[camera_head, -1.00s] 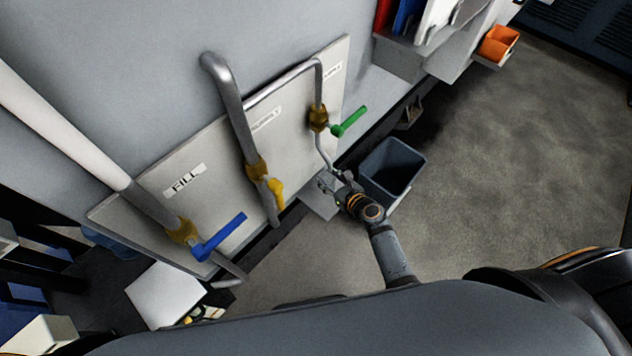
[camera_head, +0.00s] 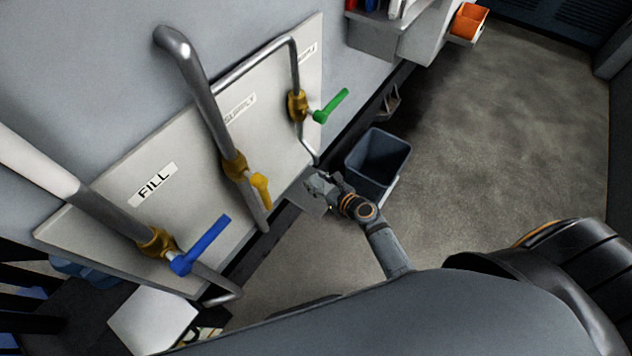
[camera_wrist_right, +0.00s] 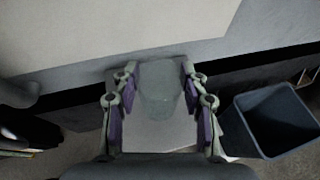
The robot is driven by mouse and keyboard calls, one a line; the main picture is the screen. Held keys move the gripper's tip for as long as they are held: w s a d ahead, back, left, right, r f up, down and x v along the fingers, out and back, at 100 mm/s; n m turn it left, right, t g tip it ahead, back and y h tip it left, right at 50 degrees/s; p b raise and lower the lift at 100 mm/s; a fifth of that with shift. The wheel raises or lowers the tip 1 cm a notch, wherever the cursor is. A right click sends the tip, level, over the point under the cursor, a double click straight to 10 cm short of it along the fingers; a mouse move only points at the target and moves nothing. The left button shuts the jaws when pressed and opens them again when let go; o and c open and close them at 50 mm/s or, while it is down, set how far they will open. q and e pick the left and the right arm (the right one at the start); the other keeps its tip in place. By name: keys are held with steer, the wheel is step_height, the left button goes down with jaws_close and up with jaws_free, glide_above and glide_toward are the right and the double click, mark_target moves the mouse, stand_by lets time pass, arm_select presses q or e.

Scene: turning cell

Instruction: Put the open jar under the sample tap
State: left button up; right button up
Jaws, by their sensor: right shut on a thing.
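The clear, see-through jar (camera_wrist_right: 160,92) is between the fingers of my right gripper (camera_wrist_right: 160,103) in the right wrist view. The gripper is shut on it. In the head view my right gripper (camera_head: 318,184) is just below the lower end of the sample tap's thin pipe (camera_head: 309,148), and the jar is hard to make out there. This pipe has a brass valve (camera_head: 297,105) with a green handle (camera_head: 331,105). I cannot tell whether the jar's mouth is right under the outlet. My left gripper is not in view.
A small grey shelf (camera_wrist_right: 150,138) lies below the jar. A dark blue-grey bin (camera_head: 378,158) stands beside my right gripper. The yellow-handled pipe (camera_head: 215,110) and the blue-handled fill pipe (camera_head: 100,210) are to the left. Open floor (camera_head: 490,150) lies to the right.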

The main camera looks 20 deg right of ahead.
steer(key=o, duration=1.1)
steer(key=shift+a+f, duration=0.1)
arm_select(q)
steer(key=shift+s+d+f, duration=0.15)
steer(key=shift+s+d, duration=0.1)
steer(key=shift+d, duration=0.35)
arm_select(e)
steer(key=shift+o, duration=0.2)
steer(key=shift+s+r+p, duration=0.1)
steer(key=shift+r+p, duration=0.2)
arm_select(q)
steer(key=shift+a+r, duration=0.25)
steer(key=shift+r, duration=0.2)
arm_select(e)
steer(key=v, duration=1.1)
steer(key=shift+s+r, duration=0.2)
steer(key=shift+s, duration=0.1)
